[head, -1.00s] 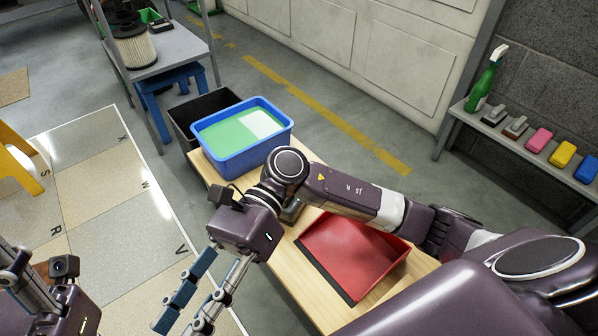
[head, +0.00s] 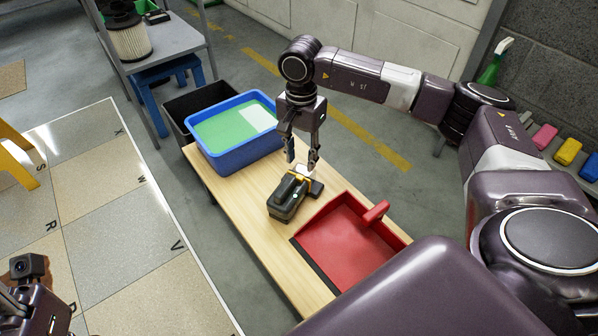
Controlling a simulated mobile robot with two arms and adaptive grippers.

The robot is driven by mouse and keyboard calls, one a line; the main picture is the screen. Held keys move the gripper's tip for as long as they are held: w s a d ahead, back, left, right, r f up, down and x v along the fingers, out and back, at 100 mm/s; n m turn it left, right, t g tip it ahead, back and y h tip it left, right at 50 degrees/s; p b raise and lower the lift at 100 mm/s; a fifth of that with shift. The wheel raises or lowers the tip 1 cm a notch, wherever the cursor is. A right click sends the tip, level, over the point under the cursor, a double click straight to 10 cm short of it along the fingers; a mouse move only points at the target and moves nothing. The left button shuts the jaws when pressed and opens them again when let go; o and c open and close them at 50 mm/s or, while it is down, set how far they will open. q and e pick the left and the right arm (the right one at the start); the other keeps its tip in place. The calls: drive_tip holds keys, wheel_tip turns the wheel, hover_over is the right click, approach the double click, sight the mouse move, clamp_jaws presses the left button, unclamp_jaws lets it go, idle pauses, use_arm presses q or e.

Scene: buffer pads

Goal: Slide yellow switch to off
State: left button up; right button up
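A dark, boxy tool (head: 288,200) lies on the wooden bench, between the blue bin and the red dustpan. A yellow part (head: 299,177) shows at its far end; I cannot tell from here whether this is the switch or which way it is set. My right gripper (head: 302,164) points straight down over that far end, fingers apart on either side of the yellow part. I cannot tell whether the fingertips touch it. My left gripper is out of view; only part of my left arm and its camera show at the lower left.
A red dustpan (head: 343,250) lies close to the right of the tool. A blue bin (head: 237,158) with green and white contents stands at the bench's far left end, a black bin (head: 190,105) behind it. Bare bench top (head: 240,200) lies left of the tool.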

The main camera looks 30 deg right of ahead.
sight(300, 176)
wheel_tip(300, 176, down, 5)
drive_tip(key=shift+f+b, duration=0.2)
drive_tip(key=shift+b, duration=0.7)
drive_tip(key=shift+a, duration=0.1)
clamp_jaws()
